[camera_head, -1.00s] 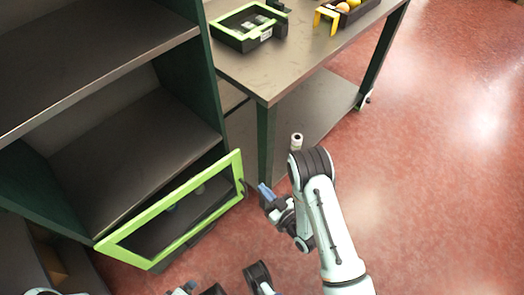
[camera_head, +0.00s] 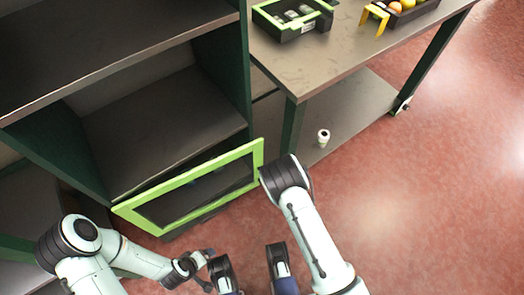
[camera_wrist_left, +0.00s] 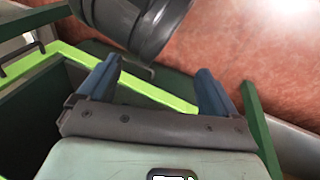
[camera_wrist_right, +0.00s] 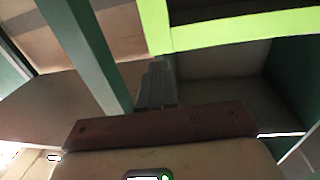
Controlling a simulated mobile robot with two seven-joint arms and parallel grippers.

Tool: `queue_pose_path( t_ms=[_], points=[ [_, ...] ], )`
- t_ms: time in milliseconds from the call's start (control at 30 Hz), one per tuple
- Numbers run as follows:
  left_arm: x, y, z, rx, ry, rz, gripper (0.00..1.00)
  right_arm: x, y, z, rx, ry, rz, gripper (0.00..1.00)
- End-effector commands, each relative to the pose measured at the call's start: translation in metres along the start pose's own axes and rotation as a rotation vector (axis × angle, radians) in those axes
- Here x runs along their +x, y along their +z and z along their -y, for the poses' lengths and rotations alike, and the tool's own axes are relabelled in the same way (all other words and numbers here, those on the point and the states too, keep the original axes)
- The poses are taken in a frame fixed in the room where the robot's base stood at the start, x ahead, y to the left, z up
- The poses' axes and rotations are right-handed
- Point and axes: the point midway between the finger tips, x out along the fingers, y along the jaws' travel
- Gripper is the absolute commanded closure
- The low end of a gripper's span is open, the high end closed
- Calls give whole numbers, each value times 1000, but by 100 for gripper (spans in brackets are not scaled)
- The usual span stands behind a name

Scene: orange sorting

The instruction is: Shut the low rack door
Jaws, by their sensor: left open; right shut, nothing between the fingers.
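The low rack door (camera_head: 225,157), a bright green frame around a dark pane, stands close to the front of the rack (camera_head: 180,118) in the head view. A narrow gap shows along its top edge. My right arm's black joint covers its right end and hides my right gripper there. In the right wrist view my right gripper (camera_wrist_right: 157,85) is shut and empty, its tips at the corner of the green frame (camera_wrist_right: 240,30). My left gripper (camera_head: 207,258) is below the door, apart from it. The left wrist view shows it open and empty (camera_wrist_left: 158,88).
A table (camera_head: 325,68) stands right of the rack, with a green-rimmed crate (camera_head: 290,30) and a fruit box (camera_head: 405,18) on top. A white cylinder (camera_head: 323,137) stands on its lower shelf. Red floor (camera_head: 430,210) is clear at right.

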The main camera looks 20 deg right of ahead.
Motion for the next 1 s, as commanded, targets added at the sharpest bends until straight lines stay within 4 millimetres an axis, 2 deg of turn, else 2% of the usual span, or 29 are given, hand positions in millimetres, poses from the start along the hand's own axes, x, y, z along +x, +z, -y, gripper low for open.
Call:
queue_pose_path(
  t_ms=[67,100,300,500,700,1000],
  points=[
    [-6,5,-2,2,1,15,8,9,-7,5,-8,-15,-16,100],
    [-1,5,-1,1,1,13,8,18,-6,3,-4,-9,-20,100],
    [11,-10,4,-3,-3,-31,8,60,-5,2,-1,-7,-18,100],
    [19,-20,8,-6,-8,-58,8,88,-5,2,-1,-5,-15,100],
    [21,-19,10,-9,-12,-54,8,97,-6,1,-1,-4,-14,100],
    [21,-18,11,-9,-13,-53,8,98,-6,1,-1,-4,-14,100]
  ],
)
